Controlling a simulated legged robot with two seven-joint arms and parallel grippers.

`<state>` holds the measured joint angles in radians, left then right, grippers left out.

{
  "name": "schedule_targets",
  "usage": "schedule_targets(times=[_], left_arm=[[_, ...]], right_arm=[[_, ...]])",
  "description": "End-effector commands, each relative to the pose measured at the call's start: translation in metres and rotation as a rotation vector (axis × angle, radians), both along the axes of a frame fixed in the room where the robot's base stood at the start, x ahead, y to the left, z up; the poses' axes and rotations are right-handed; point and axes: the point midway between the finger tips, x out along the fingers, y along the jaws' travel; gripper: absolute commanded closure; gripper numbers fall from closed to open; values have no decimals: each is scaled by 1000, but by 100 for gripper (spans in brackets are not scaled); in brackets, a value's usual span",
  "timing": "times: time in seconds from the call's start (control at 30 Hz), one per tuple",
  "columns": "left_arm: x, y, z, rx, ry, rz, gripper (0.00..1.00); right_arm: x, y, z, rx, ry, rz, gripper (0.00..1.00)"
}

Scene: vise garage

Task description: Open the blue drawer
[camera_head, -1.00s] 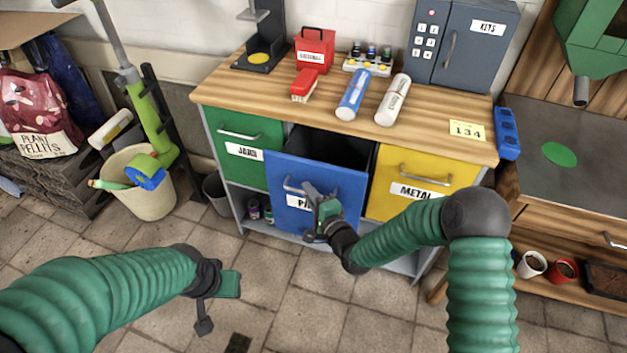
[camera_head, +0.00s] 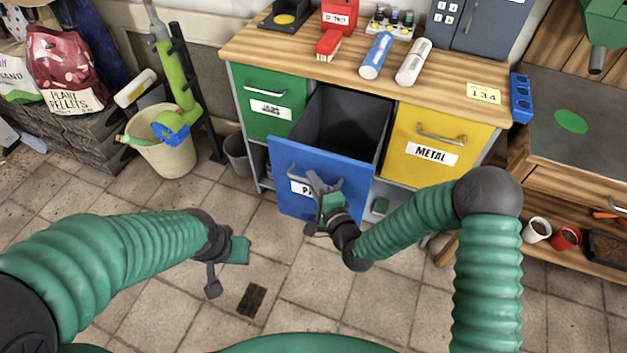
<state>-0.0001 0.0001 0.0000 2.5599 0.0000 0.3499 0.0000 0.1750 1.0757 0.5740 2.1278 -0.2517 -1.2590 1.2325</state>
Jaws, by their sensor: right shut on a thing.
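The blue drawer (camera_head: 345,178) stands pulled well out of the cabinet, and its dark grey inside shows empty. Its front carries a handle and a white label partly hidden by my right gripper. My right gripper (camera_head: 318,189) is shut on the drawer's handle. My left gripper (camera_head: 228,267) hangs over the floor at the lower left, away from the drawer; its fingers do not show clearly enough to tell whether it is open.
The shut green drawer (camera_head: 267,103) is to the left and the shut yellow drawer (camera_head: 430,143) to the right. The wooden worktop (camera_head: 290,50) holds bottles and boxes. A beige bucket (camera_head: 165,157) stands at the left.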

Motion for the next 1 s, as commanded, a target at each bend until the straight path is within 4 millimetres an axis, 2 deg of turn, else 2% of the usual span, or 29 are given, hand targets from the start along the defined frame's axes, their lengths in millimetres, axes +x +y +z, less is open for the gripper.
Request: schedule_targets(times=[0.07, 0.1, 0.23, 0.57, 0.67, 0.77, 1.0], left_arm=[[0, 0, -1, 0, 0, 0, 64], [0, 0, -1, 0, 0, 0, 64], [0, 0, 0, 0, 0, 0, 64], [0, 0, 0, 0, 0, 0, 64], [0, 0, 3, 0, 0, 0, 64], [0, 0, 6, 0, 0, 0, 64], [0, 0, 10, 0, 0, 0, 64]], right_arm=[[-1, 0, -3, -2, 8, 1, 100], [-1, 0, -3, -2, 9, 1, 84], [-1, 0, -2, -2, 6, 0, 68], [-3, -2, 0, -1, 2, -1, 68], [-15, -9, 2, -1, 4, -2, 68], [-36, -19, 6, -2, 6, -1, 68], [-99, -52, 15, -1, 9, -2, 68]])
